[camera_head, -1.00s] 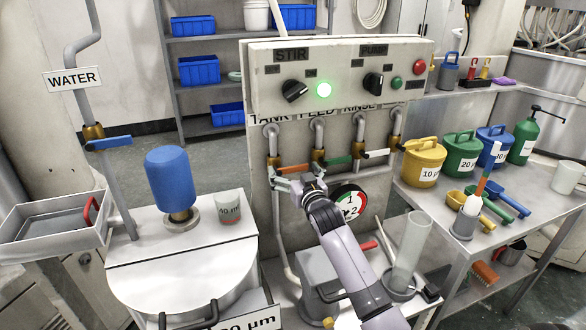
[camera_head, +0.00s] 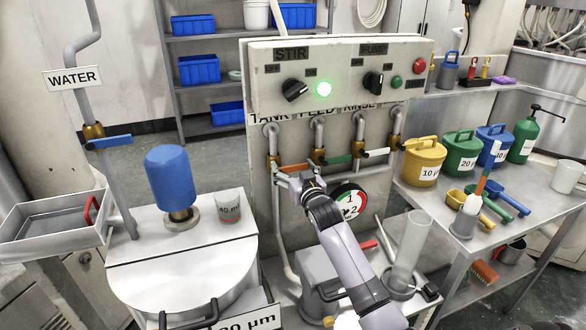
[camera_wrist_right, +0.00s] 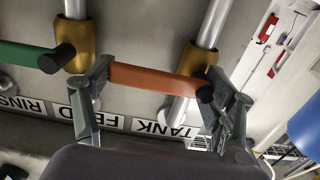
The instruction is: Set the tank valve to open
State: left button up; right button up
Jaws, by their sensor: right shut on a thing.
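The tank valve is the leftmost in the row on the panel, a brass body (camera_head: 273,162) with an orange lever handle (camera_head: 295,168). The handle lies level, pointing right, across the upright pipe. My right gripper (camera_head: 294,176) is at this handle from below and in front. In the right wrist view the orange handle (camera_wrist_right: 155,80) runs between the two fingers of the right gripper (camera_wrist_right: 165,92), one finger near each end. The TANK label (camera_wrist_right: 165,129) shows there too. My left gripper is not in view.
Beside the tank valve are the feed valve with a green handle (camera_head: 338,159) and a white-handled valve (camera_head: 376,153). A round gauge (camera_head: 349,200) sits just right of my gripper. Above is the control box (camera_head: 340,80) with a lit green lamp (camera_head: 324,89).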

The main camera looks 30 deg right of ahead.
aim_at(285, 167)
jog(key=c, duration=0.8)
jog(key=shift+r, duration=0.1)
jog(key=n+p, duration=0.1)
jog(key=r+n+p, duration=0.1)
jog(key=n, duration=0.1)
jog(key=shift+a+r, duration=0.1)
jog(key=shift+r, duration=0.05)
jog(key=n, duration=0.1)
jog(key=n+p, duration=0.1)
jog(key=r+n+p, duration=0.1)
jog(key=n, duration=0.1)
jog(key=shift+w+a+r, duration=0.1)
jog(key=shift+a, duration=0.25)
jog(key=n, duration=0.2)
jog(key=a+n+p, duration=0.1)
jog(key=r+n, duration=0.1)
jog(key=n, duration=0.1)
jog(key=shift+w+a+r+n+p, duration=0.1)
jog(key=shift+w+a+n+p, duration=0.1)
jog(key=shift+a+n+p, duration=0.15)
jog(key=shift+w+a+r+n+p, duration=0.1)
jog(key=shift+a+n+p, duration=0.2)
jog(key=shift+n, duration=0.8)
jog(key=shift+w+a+r+n+p, duration=0.15)
jog(key=shift+a+n, duration=0.25)
jog(key=shift+n, duration=0.65)
jog(key=shift+f, duration=0.15)
